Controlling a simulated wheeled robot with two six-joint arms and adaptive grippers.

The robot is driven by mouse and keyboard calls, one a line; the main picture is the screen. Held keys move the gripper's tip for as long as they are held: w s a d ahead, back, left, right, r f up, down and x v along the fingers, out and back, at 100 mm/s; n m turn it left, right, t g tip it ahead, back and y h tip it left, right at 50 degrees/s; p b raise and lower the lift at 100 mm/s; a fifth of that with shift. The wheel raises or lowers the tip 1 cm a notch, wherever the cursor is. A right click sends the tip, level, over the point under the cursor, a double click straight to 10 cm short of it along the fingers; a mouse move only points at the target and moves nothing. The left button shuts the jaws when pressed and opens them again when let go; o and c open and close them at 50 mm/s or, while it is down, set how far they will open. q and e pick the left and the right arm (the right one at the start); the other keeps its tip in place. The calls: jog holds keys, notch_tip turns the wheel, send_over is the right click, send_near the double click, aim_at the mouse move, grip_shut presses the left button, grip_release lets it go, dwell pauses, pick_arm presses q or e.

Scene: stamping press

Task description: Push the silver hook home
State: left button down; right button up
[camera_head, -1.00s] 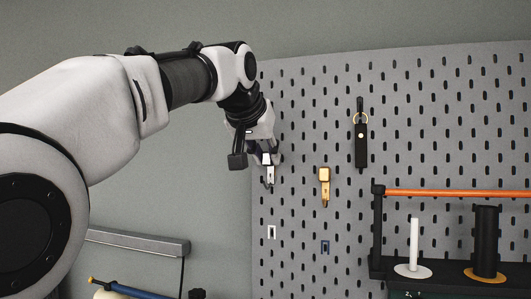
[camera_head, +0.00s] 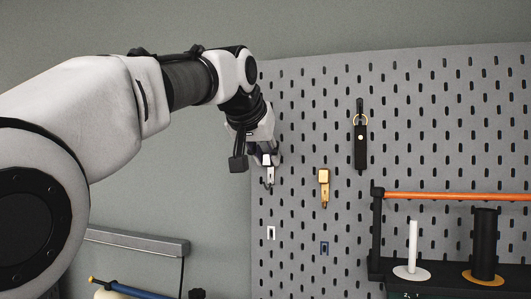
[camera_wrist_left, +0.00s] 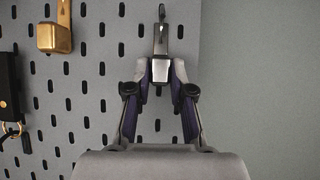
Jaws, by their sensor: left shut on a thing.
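The silver hook (camera_head: 269,177) is at the upper left part of the grey pegboard (camera_head: 420,120). My left gripper (camera_head: 267,158) is shut on the hook's block-shaped body, and the curved hook end hangs below the fingers in the head view. In the left wrist view the hook (camera_wrist_left: 160,68) sits between the two fingertips of the left gripper (camera_wrist_left: 160,78), against the board's face. Whether its back is fully seated in the slots is hidden. My right gripper is not in view.
A gold hook (camera_head: 323,186) is on the board to the right. A black key fob (camera_head: 361,148) hangs from a black hook above it. A rack with an orange bar (camera_head: 455,195) stands lower right. White (camera_head: 271,233) and blue (camera_head: 324,248) marked slots lie below.

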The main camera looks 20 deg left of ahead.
pick_arm(q)
jog(key=shift+f, duration=0.4)
jog(key=c, duration=0.9)
grip_release()
jog(key=shift+r, duration=0.1)
jog(key=shift+c, duration=0.2)
jog(key=shift+r, duration=0.1)
